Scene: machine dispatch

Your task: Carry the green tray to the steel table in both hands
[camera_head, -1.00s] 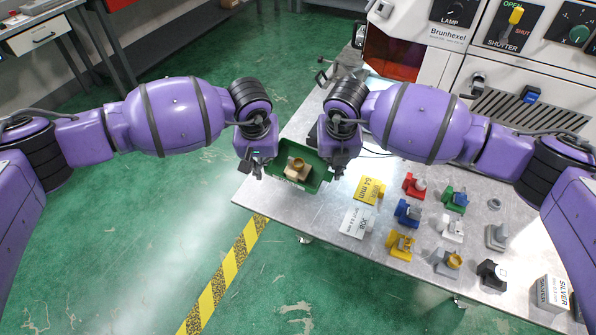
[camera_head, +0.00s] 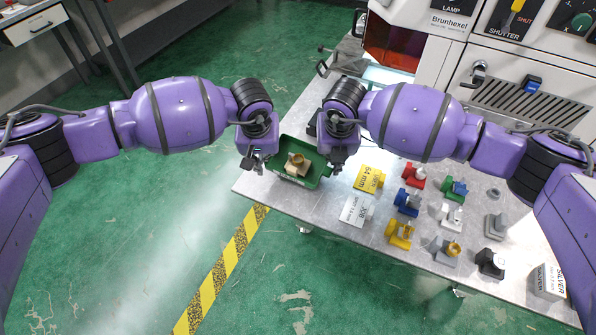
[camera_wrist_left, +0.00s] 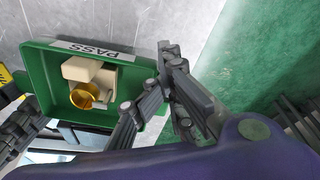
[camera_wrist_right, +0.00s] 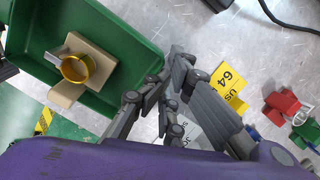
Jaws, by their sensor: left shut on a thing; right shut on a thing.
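The green tray (camera_head: 318,182) hangs between my two hands, over the left end of the grey metal-topped table (camera_head: 330,232). It holds a beige block with a gold ring (camera_head: 297,163), and a white PASS label (camera_wrist_left: 98,50) is on its rim. My left gripper (camera_head: 253,163) is shut on the tray's left wall; its fingers also show in the left wrist view (camera_wrist_left: 150,82). My right gripper (camera_head: 334,166) is shut on the right wall, seen close in the right wrist view (camera_wrist_right: 155,78). Whether the tray touches the tabletop is unclear.
A yellow 64 mm card (camera_head: 369,179) and a white JOB card (camera_head: 355,210) lie right of the tray. Several coloured fixtures, including a red one (camera_head: 413,175), stand farther right. A white machine (camera_head: 440,50) stands behind. Green floor lies open at left.

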